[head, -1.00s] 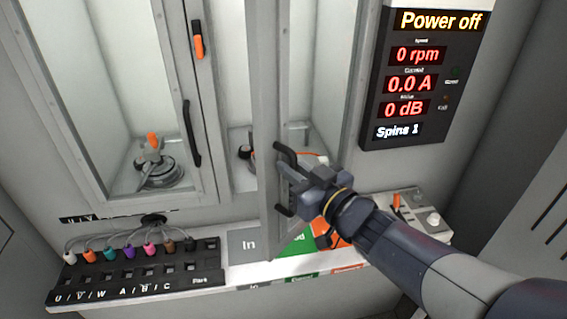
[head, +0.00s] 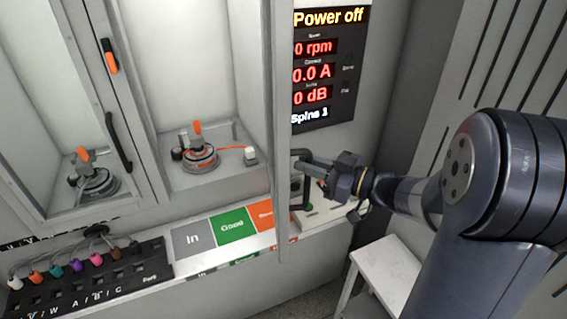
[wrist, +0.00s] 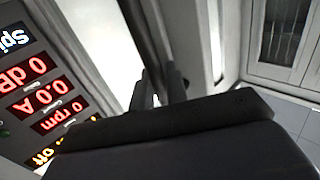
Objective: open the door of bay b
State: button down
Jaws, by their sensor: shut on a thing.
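The right bay (head: 183,75) stands open. Its framed door (head: 281,100) is swung out and shows nearly edge-on in the head view; I see no bay letter on it. My gripper (head: 308,166) is shut on the door's dark handle (head: 306,196), on the right side of the door. Inside the bay sits a round motor (head: 201,157) with an orange top and an orange lead. The wrist view shows a dark bar, probably the handle (wrist: 145,35), running between the fingers; the gripper body hides much of that view.
The left bay's door (head: 130,170) is shut, with its own dark handle (head: 118,142). Below are In, Good and orange mats (head: 232,227) and a socket strip (head: 90,280) with coloured plugs. A display (head: 325,75) reads Power off. A white stool (head: 388,270) stands at lower right.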

jog(key=w+d+n+g+y+p, duration=0.2)
jog(key=w+d+n+g, duration=0.2)
jog(key=d, duration=0.7)
jog(key=shift+w+d+r+g+p, duration=0.15)
jog(key=shift+w+d+g+p, duration=0.35)
jog(key=shift+g, duration=0.5)
jog(key=shift+w+a, duration=0.1)
jog(key=c, duration=1.6)
grip_release()
jog(key=shift+w+a, duration=0.1)
jog(key=shift+a, duration=0.1)
jog(key=shift+o, duration=0.5)
jog(key=shift+d, duration=0.1)
